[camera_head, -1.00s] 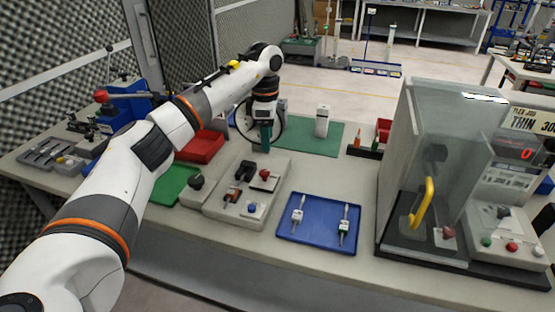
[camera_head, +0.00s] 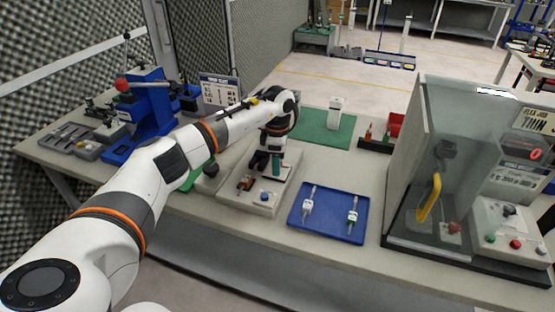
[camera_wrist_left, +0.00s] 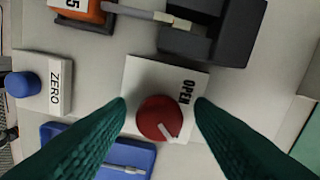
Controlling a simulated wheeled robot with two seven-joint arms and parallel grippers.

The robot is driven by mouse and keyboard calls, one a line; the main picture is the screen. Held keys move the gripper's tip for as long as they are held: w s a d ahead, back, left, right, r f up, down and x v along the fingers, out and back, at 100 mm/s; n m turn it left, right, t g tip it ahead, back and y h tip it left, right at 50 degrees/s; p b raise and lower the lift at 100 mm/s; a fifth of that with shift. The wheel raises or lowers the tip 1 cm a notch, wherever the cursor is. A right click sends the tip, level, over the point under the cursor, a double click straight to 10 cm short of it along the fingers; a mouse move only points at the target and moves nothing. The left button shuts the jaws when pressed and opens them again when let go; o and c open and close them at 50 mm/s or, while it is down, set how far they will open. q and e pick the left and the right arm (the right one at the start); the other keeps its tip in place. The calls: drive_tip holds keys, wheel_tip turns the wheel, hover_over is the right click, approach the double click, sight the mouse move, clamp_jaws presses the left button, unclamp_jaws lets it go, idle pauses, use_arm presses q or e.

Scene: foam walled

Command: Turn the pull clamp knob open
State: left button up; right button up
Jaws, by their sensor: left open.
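The red pull clamp knob (camera_wrist_left: 158,118) sits on a white plate marked OPEN in the left wrist view. It is round with a pale pointer line towards the picture's lower right. My left gripper (camera_wrist_left: 160,106) is open, with one green finger on each side of the knob in the picture and gaps between. I cannot tell whether the fingertips are level with the knob or above it. In the head view my left gripper (camera_head: 268,162) is over the grey clamp fixture (camera_head: 240,201) and hides the knob. My right gripper is not in view.
A blue ZERO button (camera_wrist_left: 25,84) and a dark clamp block (camera_wrist_left: 215,30) are near the knob. A blue tray (camera_head: 330,222) with two probes lies right of the fixture. A clear-walled tester (camera_head: 415,170) stands further right. A green mat (camera_head: 318,138) lies behind.

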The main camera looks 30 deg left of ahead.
use_arm(q)
drive_tip(key=shift+c, duration=0.3)
drive_tip(key=c, duration=0.9)
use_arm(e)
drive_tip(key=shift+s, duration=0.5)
use_arm(q)
drive_tip(key=shift+n, duration=0.3)
drive_tip(key=n, duration=0.4)
drive_tip(key=shift+r, duration=0.1)
drive_tip(key=n+p, duration=0.1)
drive_tip(key=n, duration=0.3)
drive_tip(key=shift+n, duration=0.4)
drive_tip(key=n+p, duration=0.1)
drive_tip(key=n, duration=0.3)
drive_tip(key=shift+n, duration=0.3)
drive_tip(key=shift+n+p, duration=0.5)
drive_tip(key=shift+n, duration=1.4)
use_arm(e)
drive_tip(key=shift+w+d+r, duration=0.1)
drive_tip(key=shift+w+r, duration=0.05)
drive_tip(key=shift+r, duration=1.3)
